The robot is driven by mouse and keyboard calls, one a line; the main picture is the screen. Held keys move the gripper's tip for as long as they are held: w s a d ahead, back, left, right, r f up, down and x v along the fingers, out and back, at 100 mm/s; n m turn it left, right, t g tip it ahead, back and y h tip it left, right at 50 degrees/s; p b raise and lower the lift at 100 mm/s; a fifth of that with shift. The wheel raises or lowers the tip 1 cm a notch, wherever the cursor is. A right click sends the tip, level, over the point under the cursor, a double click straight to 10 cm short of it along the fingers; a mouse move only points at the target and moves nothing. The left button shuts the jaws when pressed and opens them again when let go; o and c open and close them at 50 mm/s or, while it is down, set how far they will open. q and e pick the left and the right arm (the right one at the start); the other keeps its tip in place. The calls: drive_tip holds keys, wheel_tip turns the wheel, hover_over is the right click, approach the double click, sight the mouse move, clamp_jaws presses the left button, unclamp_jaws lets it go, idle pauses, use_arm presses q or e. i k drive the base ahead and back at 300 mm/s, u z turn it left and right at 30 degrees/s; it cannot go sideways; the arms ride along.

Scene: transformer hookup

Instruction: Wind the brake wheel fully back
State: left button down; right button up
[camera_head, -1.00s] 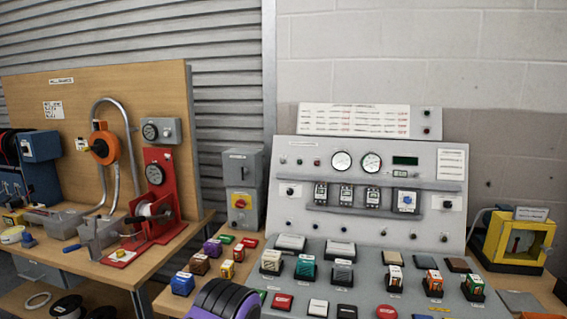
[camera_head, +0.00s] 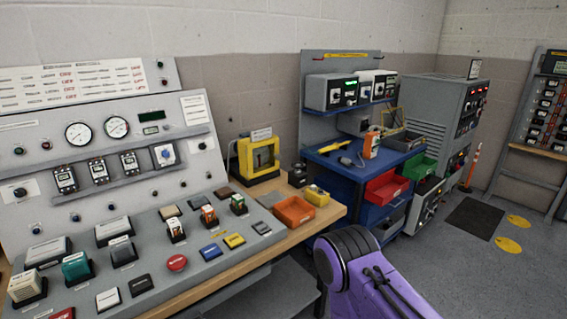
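I cannot make out a brake wheel in the head view now. The sloped grey control console (camera_head: 95,208) fills the left side, with two round dial gauges, a dark display, several small meters and a blue-and-white knob (camera_head: 165,155). Coloured blocks and push buttons sit on its lower deck, among them a round red button (camera_head: 177,263). A yellow framed box (camera_head: 258,157) stands on the bench just right of the console. Neither of my grippers is in view.
An orange tray (camera_head: 294,211) sits near the wooden bench's right end. Beyond stands a blue workbench (camera_head: 345,165) with red and green bins. A grey cabinet (camera_head: 440,115) stands behind it. Grey floor (camera_head: 463,280) is open at lower right.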

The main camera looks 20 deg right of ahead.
sight(298, 164)
drive_tip(key=z, duration=2.3)
drive_tip(key=i, duration=3.5)
drive_tip(key=u, duration=1.95)
